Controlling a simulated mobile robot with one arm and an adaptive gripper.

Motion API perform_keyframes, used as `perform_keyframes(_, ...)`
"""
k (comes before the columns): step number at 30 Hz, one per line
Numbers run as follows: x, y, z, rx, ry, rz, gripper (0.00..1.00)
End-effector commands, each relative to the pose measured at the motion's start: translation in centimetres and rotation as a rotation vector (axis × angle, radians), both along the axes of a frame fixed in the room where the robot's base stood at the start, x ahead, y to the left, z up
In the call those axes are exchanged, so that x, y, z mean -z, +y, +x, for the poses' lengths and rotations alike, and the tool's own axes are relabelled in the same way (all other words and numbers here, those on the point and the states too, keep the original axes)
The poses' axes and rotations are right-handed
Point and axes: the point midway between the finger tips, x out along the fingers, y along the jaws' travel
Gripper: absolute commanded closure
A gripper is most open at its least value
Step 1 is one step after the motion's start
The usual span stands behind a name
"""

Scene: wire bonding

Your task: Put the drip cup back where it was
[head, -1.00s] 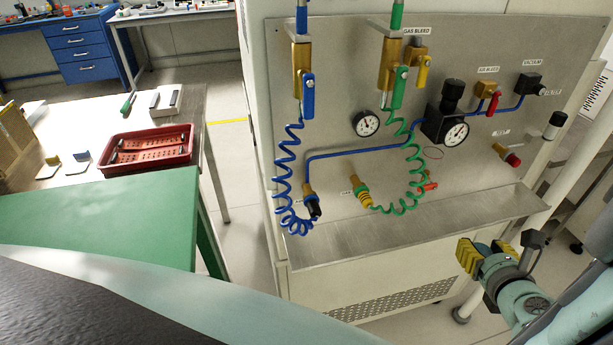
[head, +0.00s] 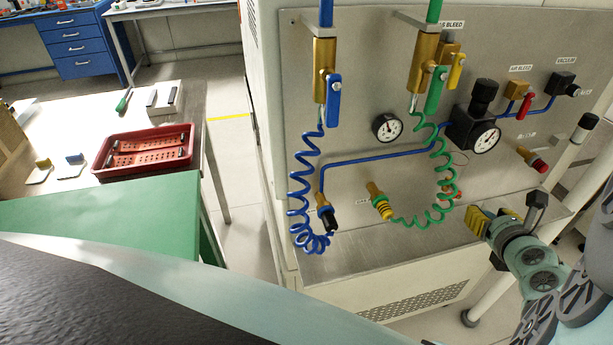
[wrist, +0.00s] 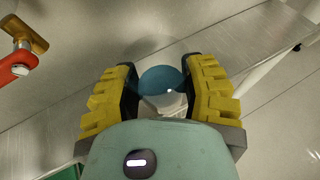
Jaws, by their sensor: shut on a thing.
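The drip cup shows in the wrist view as a round blue piece (wrist: 163,79) between my fingers, with a pale piece below it. My gripper (wrist: 161,92) has its yellow pads on both sides of it and is shut on it. In the head view my gripper (head: 493,222) is at the lower right, in front of the panel's right part and near the right end of the steel ledge (head: 365,250). The cup is mostly hidden there by the fingers and wrist. I cannot tell how far the cup is above the ledge.
The gas panel (head: 350,75) carries a blue hose (head: 302,190), a green hose (head: 440,200), gauges and valves. A brass fitting with a red handle (wrist: 18,66) is at the left in the wrist view. A red tray (head: 145,152) sits on the left bench.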

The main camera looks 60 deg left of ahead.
Motion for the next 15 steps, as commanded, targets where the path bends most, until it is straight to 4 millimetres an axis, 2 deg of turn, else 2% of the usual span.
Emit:
perform_keyframes(1,0.2,0.8,0.8,-0.009,0.001,0.000,0.76)
perform_keyframes(6,0.5,2.1,3.0,-0.006,0.001,0.000,0.76)
perform_keyframes(14,0.6,2.9,4.4,-0.007,0.001,0.001,0.76)
perform_keyframes(15,1.4,3.1,4.4,-0.009,0.005,-0.001,0.76)
